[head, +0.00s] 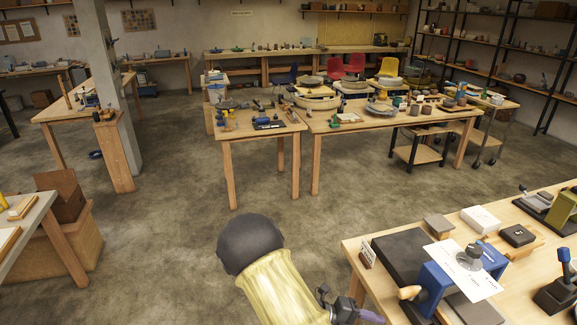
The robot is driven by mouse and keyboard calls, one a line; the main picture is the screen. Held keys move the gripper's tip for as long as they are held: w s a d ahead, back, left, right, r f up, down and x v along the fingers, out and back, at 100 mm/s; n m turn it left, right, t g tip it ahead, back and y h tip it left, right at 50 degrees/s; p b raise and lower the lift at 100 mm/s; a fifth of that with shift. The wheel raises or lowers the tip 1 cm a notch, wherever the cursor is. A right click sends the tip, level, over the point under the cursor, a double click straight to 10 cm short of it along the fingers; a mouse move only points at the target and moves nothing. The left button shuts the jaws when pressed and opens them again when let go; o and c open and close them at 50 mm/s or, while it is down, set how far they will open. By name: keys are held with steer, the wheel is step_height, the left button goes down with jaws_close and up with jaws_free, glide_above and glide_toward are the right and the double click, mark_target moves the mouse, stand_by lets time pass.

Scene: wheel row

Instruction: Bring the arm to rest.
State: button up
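My arm rises from the bottom edge of the head view, with a dark rounded joint and a pale yellow sleeve. A small dark part with a purple end, which looks like my gripper (352,309), shows at the bottom, just right of the sleeve. It is at the left end of the near-right workbench (358,244) in the picture. Its fingers are too small and cut off to tell whether they are open or shut, or whether they hold anything. I cannot tell whether it touches the bench.
The near-right bench carries a blue press (430,285), a dark slab (402,256) and a white box (480,219). A bench (20,240) and a wooden box (75,250) stand at left. A pillar (112,90) stands behind. The middle floor (180,240) is clear.

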steer(key=s+a+r+n+t+y, duration=0.1)
steer(key=r+n+y, duration=0.5)
steer(key=n, duration=1)
steer(key=s+a+r+n+t+y, duration=0.2)
steer(key=s+r+n+y, duration=0.3)
steer(key=n, duration=1.2)
step_height(320, 180, up, 3)
steer(key=a+y, duration=0.1)
steer(key=y, duration=0.1)
steer(key=shift+s+a+f+t+y, duration=0.2)
steer(key=shift+a+t+y, duration=0.1)
steer(key=shift+a+y, duration=0.1)
